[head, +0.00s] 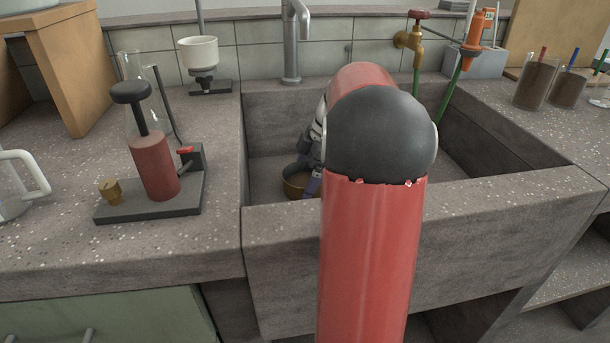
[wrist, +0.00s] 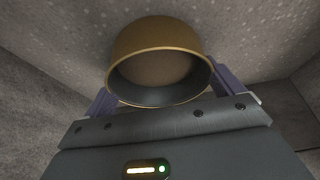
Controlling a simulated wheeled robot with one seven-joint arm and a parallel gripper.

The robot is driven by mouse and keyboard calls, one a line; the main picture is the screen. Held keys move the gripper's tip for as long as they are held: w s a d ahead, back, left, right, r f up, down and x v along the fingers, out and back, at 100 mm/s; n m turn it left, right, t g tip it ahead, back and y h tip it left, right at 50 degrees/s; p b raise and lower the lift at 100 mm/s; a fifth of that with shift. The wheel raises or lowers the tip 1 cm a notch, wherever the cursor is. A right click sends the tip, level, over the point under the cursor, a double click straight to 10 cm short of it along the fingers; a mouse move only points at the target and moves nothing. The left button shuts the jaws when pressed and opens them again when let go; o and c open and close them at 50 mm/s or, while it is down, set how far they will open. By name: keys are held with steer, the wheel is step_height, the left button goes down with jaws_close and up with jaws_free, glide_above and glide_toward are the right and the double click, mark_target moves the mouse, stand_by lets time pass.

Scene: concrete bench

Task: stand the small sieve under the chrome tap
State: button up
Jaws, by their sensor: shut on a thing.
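The small sieve (head: 294,188) is a brass-coloured round bowl, seen low inside the sink, partly hidden by my arm. In the wrist view the sieve (wrist: 160,36) sits between the two purple fingers of my gripper (wrist: 166,88), which is shut on it. My gripper also shows in the head view (head: 313,184), behind my arm. Whether the sieve touches the sink floor is unclear. The chrome tap (head: 290,45) rises at the back edge of the sink, beyond the sieve.
The stone sink (head: 280,115) has high walls around my gripper. A brass tap with a red handle (head: 408,38) and green hose stands at the back right. Jars of pens (head: 535,85) stand on the right.

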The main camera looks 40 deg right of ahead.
steer(key=o, duration=0.8)
steer(key=shift+r+p, duration=0.3)
steer(key=p+v, duration=0.1)
steer(key=v, duration=1)
steer(key=shift+d+r, duration=0.2)
steer(key=shift+r, duration=0.05)
steer(key=shift+s, duration=0.15)
